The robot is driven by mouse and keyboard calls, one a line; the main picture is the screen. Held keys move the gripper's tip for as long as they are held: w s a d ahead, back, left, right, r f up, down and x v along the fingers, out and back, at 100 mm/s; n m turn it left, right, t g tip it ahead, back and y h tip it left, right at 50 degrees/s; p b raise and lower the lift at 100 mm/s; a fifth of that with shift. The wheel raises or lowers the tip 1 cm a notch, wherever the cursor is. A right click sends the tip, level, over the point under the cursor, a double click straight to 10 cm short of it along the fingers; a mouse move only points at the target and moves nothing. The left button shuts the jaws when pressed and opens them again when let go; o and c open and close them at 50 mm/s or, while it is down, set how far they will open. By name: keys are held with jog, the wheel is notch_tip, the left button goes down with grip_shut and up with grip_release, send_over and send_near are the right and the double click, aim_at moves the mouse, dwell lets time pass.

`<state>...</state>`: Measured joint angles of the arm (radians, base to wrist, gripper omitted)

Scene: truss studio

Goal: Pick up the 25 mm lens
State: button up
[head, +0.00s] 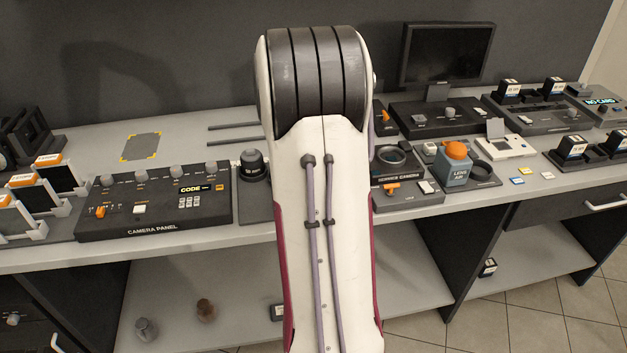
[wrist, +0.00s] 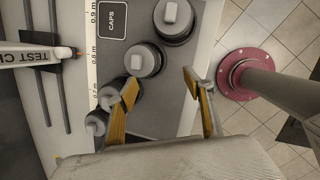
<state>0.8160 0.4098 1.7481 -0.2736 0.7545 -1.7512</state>
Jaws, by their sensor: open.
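A short black cylinder (head: 254,163) that looks like a lens stands beside the camera panel in the head view, next to my arm. Its light marking is too small to read, so I cannot tell whether it is the 25 mm lens. In the wrist view my gripper (wrist: 160,81) is open, with nothing between its yellow-padded fingers. Several round dark pieces with grey tops, among them one at the top (wrist: 175,14) and one just left of the fingertips (wrist: 143,61), stand in a slanting row. No focal length is readable on them. My arm hides the middle of the bench in the head view.
A "CAPS" label (wrist: 112,20) lies beside the row, along a ruler strip (wrist: 94,70). The camera panel (head: 155,203) fills the bench front left of my arm. The lens air blower (head: 456,164) and service camera tray (head: 408,200) stand right. A marked pad (head: 141,147) lies clear behind.

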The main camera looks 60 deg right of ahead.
jog(key=n, duration=0.1)
jog(key=w+d+r+n, duration=0.1)
jog(key=d+r+n, duration=0.1)
jog(key=n, duration=0.1)
jog(key=shift+w+d+h, duration=0.1)
jog(key=shift+w+h, duration=0.2)
jog(key=shift+h, duration=0.1)
jog(key=shift+w+d+r+n, duration=0.1)
jog(key=shift+d+n, duration=0.05)
jog(key=shift+n, duration=1.55)
jog(key=shift+x, duration=1.3)
jog(key=shift+x, duration=2.6)
jog(key=shift+d, duration=0.1)
jog(key=shift+c, duration=0.4)
